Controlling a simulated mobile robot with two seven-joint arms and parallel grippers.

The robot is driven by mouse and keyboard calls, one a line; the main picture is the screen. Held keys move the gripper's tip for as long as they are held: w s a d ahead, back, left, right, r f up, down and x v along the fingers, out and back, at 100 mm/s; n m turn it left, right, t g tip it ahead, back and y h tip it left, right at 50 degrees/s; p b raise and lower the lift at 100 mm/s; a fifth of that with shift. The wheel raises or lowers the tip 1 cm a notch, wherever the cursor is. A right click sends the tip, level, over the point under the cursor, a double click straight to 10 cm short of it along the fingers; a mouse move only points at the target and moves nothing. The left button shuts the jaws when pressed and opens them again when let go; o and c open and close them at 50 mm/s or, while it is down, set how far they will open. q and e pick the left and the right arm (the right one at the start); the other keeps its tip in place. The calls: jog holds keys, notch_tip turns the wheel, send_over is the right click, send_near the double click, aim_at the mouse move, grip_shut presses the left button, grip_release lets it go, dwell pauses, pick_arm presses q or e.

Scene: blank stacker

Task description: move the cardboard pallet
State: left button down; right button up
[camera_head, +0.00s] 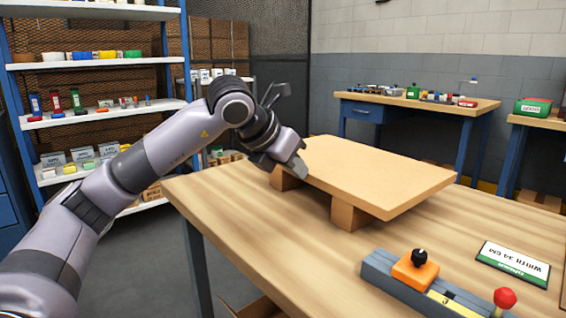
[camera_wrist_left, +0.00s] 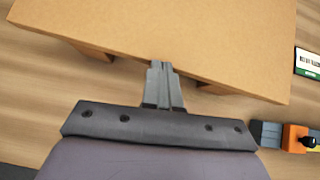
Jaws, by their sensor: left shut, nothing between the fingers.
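The cardboard pallet (camera_head: 375,175) is a flat tan board on block feet, standing on the wooden table (camera_head: 240,215). It also fills the upper part of the left wrist view (camera_wrist_left: 170,35). My left gripper (camera_head: 300,168) is at the pallet's near left edge, with its fingers closed together and empty. In the left wrist view the fingertips (camera_wrist_left: 161,66) overlap the pallet's edge, between two of its feet. I cannot tell whether they touch it. My right gripper is not in view.
A blue-grey fixture (camera_head: 383,266) with an orange block, black knob and red ball knob sits at the table's front right. A green and white label card (camera_head: 512,264) lies beside it. Shelves (camera_head: 95,65) stand at the left, and another workbench (camera_head: 415,98) stands behind.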

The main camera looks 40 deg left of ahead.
aim_at(327, 163)
pick_arm(q)
jog(key=w+p, duration=0.4)
jog(key=w, duration=0.4)
jog(key=shift+d, duration=0.2)
jog(key=shift+w+f, duration=0.3)
jog(key=shift+w, duration=0.1)
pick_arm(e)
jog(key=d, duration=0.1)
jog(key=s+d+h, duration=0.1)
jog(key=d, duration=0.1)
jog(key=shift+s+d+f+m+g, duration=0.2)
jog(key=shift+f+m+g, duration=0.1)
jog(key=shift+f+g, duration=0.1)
pick_arm(q)
jog(key=shift+s+f, duration=0.1)
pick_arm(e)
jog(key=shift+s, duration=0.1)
